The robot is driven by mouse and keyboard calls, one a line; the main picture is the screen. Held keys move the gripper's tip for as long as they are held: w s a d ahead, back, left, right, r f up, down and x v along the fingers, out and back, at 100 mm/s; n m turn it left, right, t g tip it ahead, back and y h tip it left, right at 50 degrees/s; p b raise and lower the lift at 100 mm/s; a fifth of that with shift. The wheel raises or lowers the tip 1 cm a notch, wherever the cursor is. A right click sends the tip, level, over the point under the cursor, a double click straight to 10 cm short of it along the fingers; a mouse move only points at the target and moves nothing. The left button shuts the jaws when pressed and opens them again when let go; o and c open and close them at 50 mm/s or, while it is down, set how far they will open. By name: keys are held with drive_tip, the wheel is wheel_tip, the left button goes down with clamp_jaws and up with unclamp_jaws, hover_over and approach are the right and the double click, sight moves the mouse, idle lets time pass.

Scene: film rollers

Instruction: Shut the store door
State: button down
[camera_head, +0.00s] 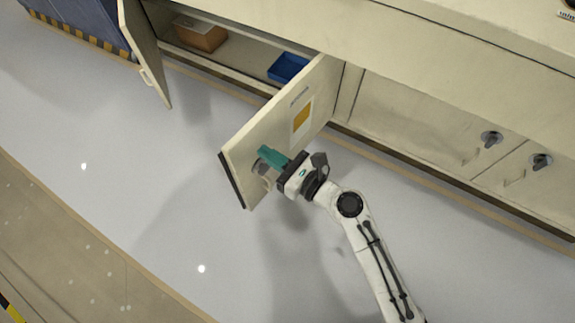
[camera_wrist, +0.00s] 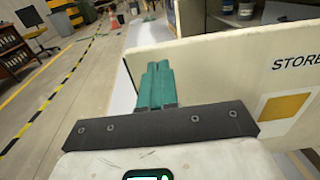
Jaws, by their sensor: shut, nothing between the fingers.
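The store door (camera_head: 282,128) is a cream panel with a yellow square label, swung wide open from the cabinet front. In the wrist view the door (camera_wrist: 230,68) carries the letters "STORE" and fills the right side. My gripper (camera_head: 266,155) is shut and empty, with teal fingers, close to the door's outer face near its free edge. The fingers (camera_wrist: 155,83) also show pressed together in the wrist view, in front of the door's free end. A pale handle (camera_head: 268,183) is just below the fingers, partly hidden. I cannot tell whether the fingers touch the door.
A second cream door (camera_head: 145,55) stands open at the left. Inside the cabinet are a brown box (camera_head: 200,33) and a blue bin (camera_head: 288,67). Closed panels with dark knobs (camera_head: 491,138) line the right. The grey floor (camera_head: 130,170) is clear.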

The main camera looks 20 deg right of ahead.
sight(244, 139)
drive_tip(key=shift+b+x, duration=0.3)
drive_tip(key=shift+x, duration=2.05)
